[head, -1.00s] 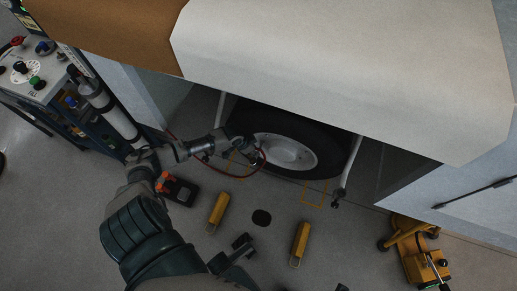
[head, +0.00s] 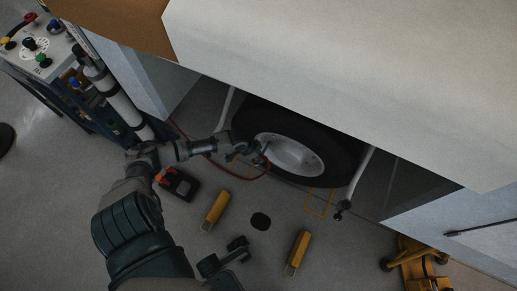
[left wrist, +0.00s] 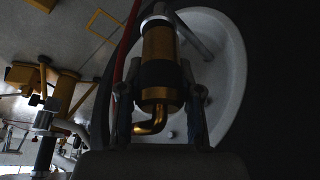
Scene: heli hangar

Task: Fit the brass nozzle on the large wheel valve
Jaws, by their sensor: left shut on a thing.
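My left gripper (head: 255,148) is shut on the brass nozzle (left wrist: 160,65) in front of the large wheel (head: 335,153). In the left wrist view the nozzle is a brass cylinder with a dark band, a pale collar at its top and a bent brass tube below, between the two fingers. The wheel's white rim (left wrist: 229,75) lies behind it. A grey stem-like part (left wrist: 194,38) crosses the rim beside the nozzle's top; I cannot tell whether it is the valve or whether the nozzle touches it.
A red hose (head: 225,173) loops below my left arm. A white overhanging body (head: 340,75) covers the wheel's top. A white strut (head: 358,180) stands right of the wheel. Yellow chocks (head: 215,208) and a black-and-orange box (head: 177,184) lie on the floor. A control cart (head: 45,50) stands at left.

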